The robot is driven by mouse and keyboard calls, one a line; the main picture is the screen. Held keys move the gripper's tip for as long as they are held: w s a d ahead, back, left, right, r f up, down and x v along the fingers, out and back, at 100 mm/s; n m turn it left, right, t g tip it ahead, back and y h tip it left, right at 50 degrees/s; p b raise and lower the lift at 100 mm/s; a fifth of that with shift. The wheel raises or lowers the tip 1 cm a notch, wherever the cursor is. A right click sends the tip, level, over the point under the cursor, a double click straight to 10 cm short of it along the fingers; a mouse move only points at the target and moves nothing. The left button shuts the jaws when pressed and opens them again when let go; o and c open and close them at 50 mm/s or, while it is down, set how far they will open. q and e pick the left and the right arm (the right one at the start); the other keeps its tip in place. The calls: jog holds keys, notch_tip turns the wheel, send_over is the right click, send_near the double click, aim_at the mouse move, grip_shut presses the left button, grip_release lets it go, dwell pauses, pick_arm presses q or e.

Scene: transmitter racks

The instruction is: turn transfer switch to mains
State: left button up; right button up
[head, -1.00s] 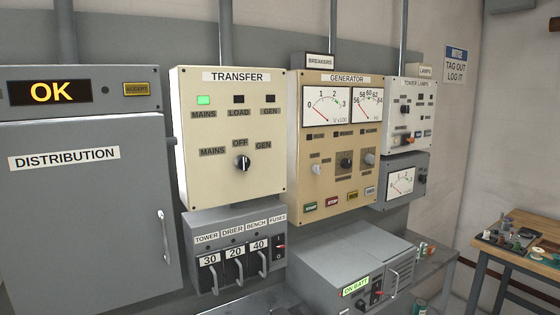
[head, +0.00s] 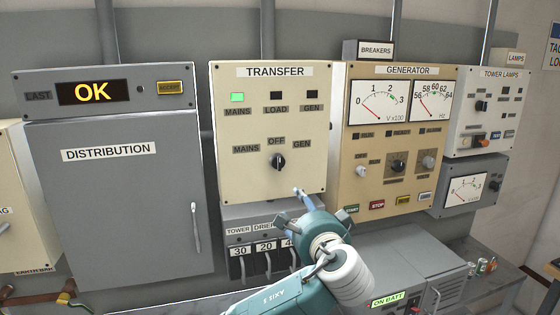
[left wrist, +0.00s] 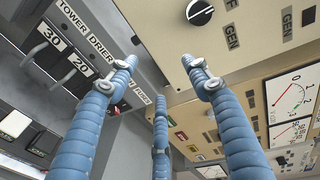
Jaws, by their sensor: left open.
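The transfer panel (head: 225,180) is cream, with its green MAINS lamp (head: 238,97) lit and the LOAD and GEN lamps dark. Its transfer switch (head: 277,161) is a round black knob with a white mark, below OFF and between the MAINS and GEN labels. The mark looks roughly upright, but it is too small to be sure. My left gripper (head: 312,208) is open and empty, below and right of the knob, apart from it. In the left wrist view its three blue fingers (left wrist: 160,80) are spread, with the knob (left wrist: 200,13) at the top edge. My right gripper is not in view.
The fuse box (head: 232,215) with lever handles sits under the transfer panel, partly hidden by my left arm. The generator panel (head: 340,190) adjoins on the right. The grey distribution cabinet (head: 120,220) stands left. A grey battery unit (head: 400,255) lies below right.

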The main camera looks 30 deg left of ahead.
pick_arm(q)
jog(key=y, duration=0.2)
send_near(280, 165)
jog(key=shift+n, duration=0.4)
jog(key=p+x, duration=0.2)
jog(key=x, duration=0.2)
jog(key=p+x, duration=0.3)
jog(key=x, duration=0.1)
jog(key=shift+w+a+r, duration=0.15)
jog(key=shift+a+r, duration=0.1)
jog(key=shift+w+a+f, duration=0.1)
jog(key=shift+w+a, duration=0.2)
jog(key=shift+a, duration=0.05)
jog(key=shift+w, duration=0.1)
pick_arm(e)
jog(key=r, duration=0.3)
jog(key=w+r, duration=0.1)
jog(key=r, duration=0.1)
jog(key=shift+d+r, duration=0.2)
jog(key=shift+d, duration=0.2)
pick_arm(q)
jog(key=shift+f, duration=0.1)
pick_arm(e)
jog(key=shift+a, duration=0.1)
pick_arm(q)
jog(key=c, duration=1.2)
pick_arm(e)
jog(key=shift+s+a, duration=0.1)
